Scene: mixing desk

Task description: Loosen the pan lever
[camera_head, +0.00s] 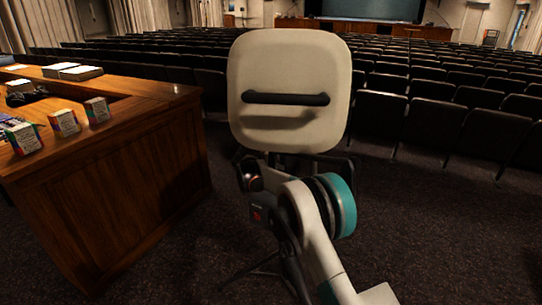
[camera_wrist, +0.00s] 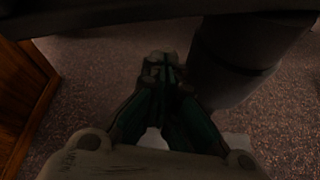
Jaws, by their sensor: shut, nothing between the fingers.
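A beige rounded panel (camera_head: 290,75) with a black bar handle (camera_head: 287,99) stands in front of my arm in the head view. Dark support parts (camera_head: 335,162) show under the panel, and a thin leg reaches the floor. I cannot pick out the pan lever for certain in either view. My gripper (camera_wrist: 162,68) is shut and empty in the wrist view, its fingertips together. A thick dark column (camera_wrist: 235,65) stands just right of the fingertips, and a dark edge crosses the top. I cannot tell whether the fingers touch either. In the head view my arm reaches in below the panel.
A wooden desk (camera_head: 125,175) stands close on the left, with several small boxes (camera_head: 65,122) and stacked papers (camera_head: 73,71) on top. Its side shows at the left of the wrist view. Rows of dark seats (camera_head: 440,122) fill the back. Carpet is open at the right.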

